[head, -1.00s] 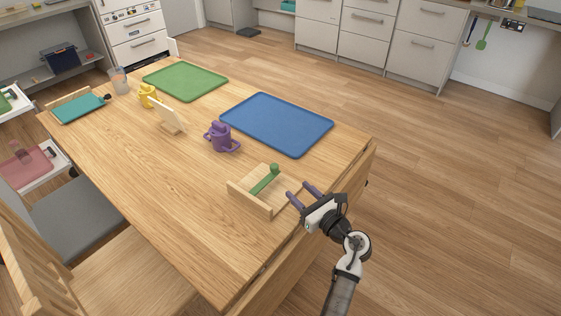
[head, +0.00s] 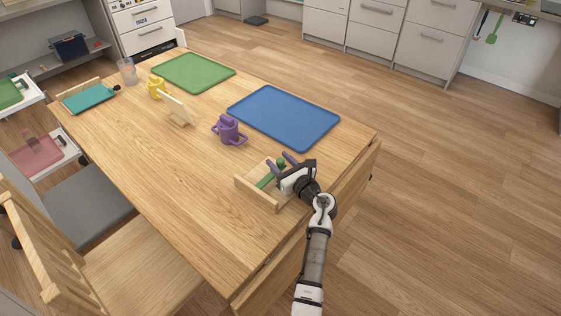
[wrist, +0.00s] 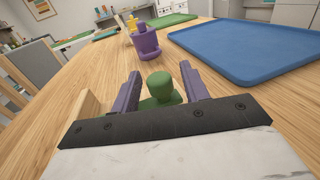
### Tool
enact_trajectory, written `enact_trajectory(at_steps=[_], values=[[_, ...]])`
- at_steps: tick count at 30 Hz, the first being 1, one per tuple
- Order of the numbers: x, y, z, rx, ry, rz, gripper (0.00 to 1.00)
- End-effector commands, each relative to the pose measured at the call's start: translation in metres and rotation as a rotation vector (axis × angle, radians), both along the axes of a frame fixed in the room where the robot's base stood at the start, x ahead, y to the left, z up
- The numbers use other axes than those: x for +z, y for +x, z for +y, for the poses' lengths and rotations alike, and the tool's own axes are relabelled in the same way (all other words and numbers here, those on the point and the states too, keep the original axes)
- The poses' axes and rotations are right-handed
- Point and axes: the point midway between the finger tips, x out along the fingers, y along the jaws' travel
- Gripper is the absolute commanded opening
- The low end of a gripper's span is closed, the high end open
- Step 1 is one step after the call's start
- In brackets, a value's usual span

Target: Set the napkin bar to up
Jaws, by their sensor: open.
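The napkin bar (head: 264,181) is a green bar with a round knob, lying low in a pale wooden holder (head: 257,195) near the table's right edge. My gripper (head: 280,159) is open, with its purple fingers reaching over the holder at the bar's knob end. In the wrist view the green knob (wrist: 160,86) sits between the two fingers of my gripper (wrist: 160,77). Clear gaps show at the fingertips, and I cannot tell whether the fingers touch the knob. My gripper hides part of the holder and bar in the head view.
The table's near left part is bare.

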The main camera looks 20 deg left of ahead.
Motion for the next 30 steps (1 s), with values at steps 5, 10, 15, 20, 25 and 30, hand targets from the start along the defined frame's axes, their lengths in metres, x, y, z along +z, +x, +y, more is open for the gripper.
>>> enact_trajectory(at_steps=[5, 10, 15, 20, 25, 30], values=[[0.0001, -0.0002, -0.0001, 0.0, 0.0, 0.0, 0.31], [0.0002, -0.0003, -0.0002, 0.0, 0.0, 0.0, 0.08], [0.0002, -0.0003, -0.0003, 0.001, 0.0, 0.0, 0.0], [0.0002, -0.0005, -0.0003, 0.001, -0.001, -0.004, 0.0], [0.0026, -0.0014, 0.0, 0.001, -0.013, -0.039, 0.0], [0.0094, -0.0042, 0.0006, 0.0, -0.043, -0.122, 0.0]])
